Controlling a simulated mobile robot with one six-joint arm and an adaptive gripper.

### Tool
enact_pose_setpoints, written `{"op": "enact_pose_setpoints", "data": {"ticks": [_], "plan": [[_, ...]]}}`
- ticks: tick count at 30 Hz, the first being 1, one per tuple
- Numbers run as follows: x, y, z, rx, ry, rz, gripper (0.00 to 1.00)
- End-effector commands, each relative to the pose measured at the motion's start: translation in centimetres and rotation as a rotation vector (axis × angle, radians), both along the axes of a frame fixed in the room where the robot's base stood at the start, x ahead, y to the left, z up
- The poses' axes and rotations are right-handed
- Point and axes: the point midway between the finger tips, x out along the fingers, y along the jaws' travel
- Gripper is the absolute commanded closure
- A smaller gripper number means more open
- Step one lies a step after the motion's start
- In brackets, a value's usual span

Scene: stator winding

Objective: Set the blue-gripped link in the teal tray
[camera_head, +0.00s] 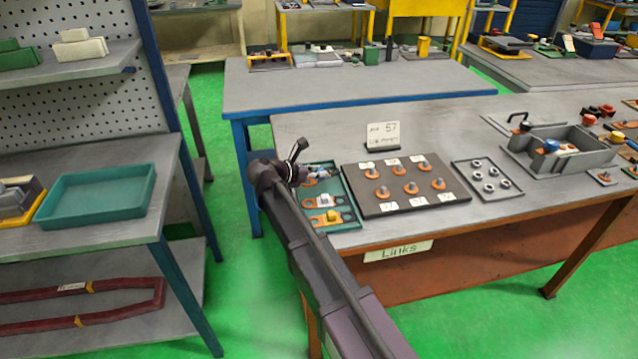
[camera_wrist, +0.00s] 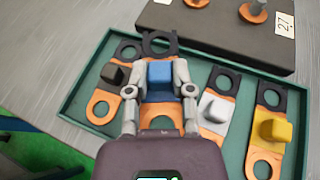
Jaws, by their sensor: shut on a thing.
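My gripper (camera_wrist: 159,84) is shut on the blue block of the blue-gripped link (camera_wrist: 159,70), one finger on each side. The link has a dark ring at its far end and a copper-coloured near end, partly hidden by my gripper. It is in or just above the dark green tray (camera_wrist: 82,75); I cannot tell whether it is lifted. Beside it lie links with black (camera_wrist: 114,75), white (camera_wrist: 216,107) and yellow (camera_wrist: 274,129) grips. In the head view my arm hides part of this tray (camera_head: 345,226). An empty teal tray (camera_head: 98,194) sits on the left bench.
Right of the link tray are a dark board (camera_head: 405,186) with copper pieces, a grey tray of rings (camera_head: 487,178) and a grey fixture (camera_head: 575,148). A sign (camera_head: 383,135) stands behind the board. A floor gap and a blue shelf post (camera_head: 157,65) lie between the benches.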

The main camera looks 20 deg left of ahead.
Motion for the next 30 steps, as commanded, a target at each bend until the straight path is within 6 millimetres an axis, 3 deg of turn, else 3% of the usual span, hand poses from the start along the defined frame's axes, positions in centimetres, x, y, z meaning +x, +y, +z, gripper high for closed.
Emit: {"op": "enact_pose_setpoints", "data": {"ticks": [7,19,30], "plan": [[0.0,0.0,-0.6,0.000,0.000,0.000,1.00],[0.0,0.1,-3.6,0.000,0.000,0.001,1.00],[0.0,0.1,-3.7,0.000,0.000,0.001,1.00]]}}
